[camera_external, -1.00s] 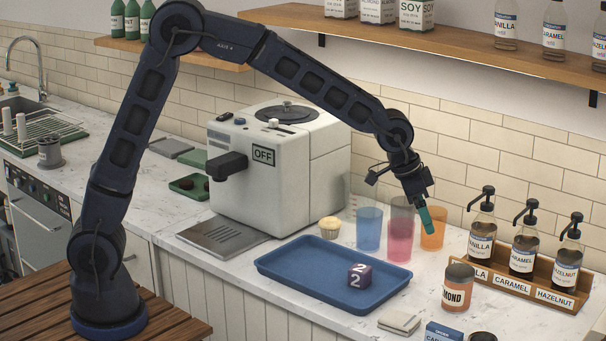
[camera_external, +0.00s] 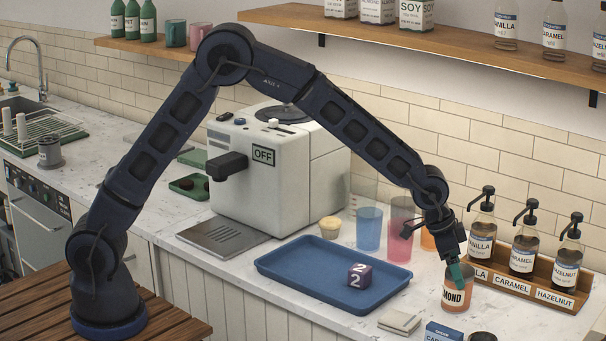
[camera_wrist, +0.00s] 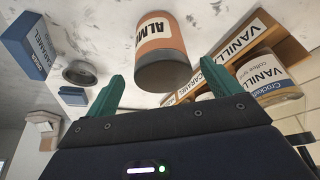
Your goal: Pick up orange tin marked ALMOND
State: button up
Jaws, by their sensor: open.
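The orange tin marked ALMOND (camera_external: 456,296) stands upright on the counter, left of the syrup rack; its label is partly cut off from view. It has a grey lid. In the wrist view the tin (camera_wrist: 159,42) appears ahead of my fingers, near the middle of the gap. My gripper (camera_external: 458,272) is at the tin's upper part in the external view, with a teal finger overlapping it. In the wrist view my gripper (camera_wrist: 163,92) is open, with its two teal fingers spread apart and nothing held. I cannot tell whether a finger touches the tin.
A wooden rack (camera_external: 497,277) with VANILLA, CARAMEL and HAZELNUT pump bottles stands close right of the tin. A blue tray (camera_external: 300,275) with a purple number cube (camera_external: 360,275) lies left. A blue caramel box (camera_external: 443,332) and a dark round object (camera_external: 482,337) sit in front.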

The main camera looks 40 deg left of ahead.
aim_at(454, 300)
jog(key=x, duration=0.5)
jog(key=shift+w, duration=0.2)
jog(key=shift+r, duration=0.1)
jog(key=shift+c, duration=0.2)
jog(key=c, duration=1.2)
